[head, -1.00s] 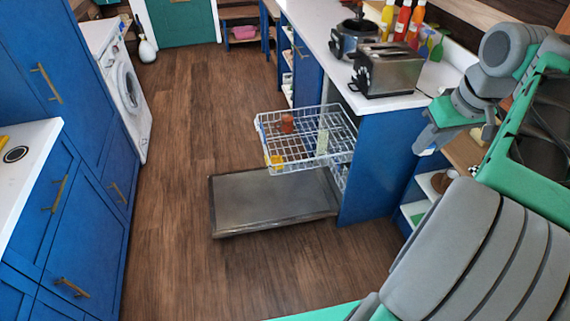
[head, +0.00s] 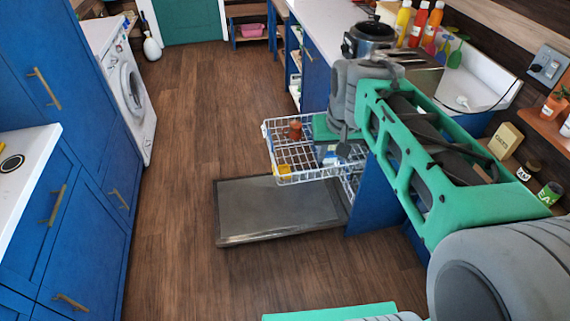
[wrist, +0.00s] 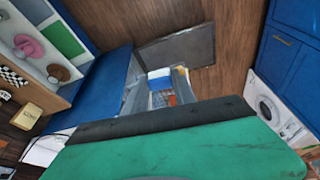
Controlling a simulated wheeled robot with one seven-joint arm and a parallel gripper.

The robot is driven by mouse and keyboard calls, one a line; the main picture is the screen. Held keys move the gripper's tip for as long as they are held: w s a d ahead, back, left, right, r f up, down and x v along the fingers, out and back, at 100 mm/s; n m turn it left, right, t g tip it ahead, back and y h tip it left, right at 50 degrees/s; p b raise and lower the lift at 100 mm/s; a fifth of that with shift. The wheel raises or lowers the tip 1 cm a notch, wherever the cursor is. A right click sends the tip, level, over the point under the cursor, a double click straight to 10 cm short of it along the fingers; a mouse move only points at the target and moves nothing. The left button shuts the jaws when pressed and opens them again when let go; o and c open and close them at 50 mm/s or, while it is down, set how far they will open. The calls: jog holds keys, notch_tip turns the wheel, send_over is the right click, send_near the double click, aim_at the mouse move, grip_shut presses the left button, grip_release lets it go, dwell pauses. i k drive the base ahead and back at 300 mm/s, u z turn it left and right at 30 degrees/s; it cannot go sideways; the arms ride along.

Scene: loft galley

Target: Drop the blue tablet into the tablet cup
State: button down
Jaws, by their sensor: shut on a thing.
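My gripper (wrist: 157,90) is shut on the blue tablet (wrist: 159,73), a small block with a blue face and a white face, held between the fingertips in the wrist view. In the head view my gripper (head: 336,152) is over the right part of the white wire rack (head: 275,146) of the open dishwasher, and my wrist hides part of it. A red-brown cup (head: 295,130) and a yellow item (head: 285,172) are at the rack's left side. I cannot make out which thing is the tablet cup.
The dishwasher door (head: 275,208) lies open, low over the wood floor. The counter above holds a slow cooker (head: 368,38), bottles and a toaster mostly hidden by my arm. A washing machine (head: 132,90) is at the left. The aisle floor is clear.

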aim_at(284, 173)
jog(key=i, duration=1.3)
jog(key=u, duration=2.85)
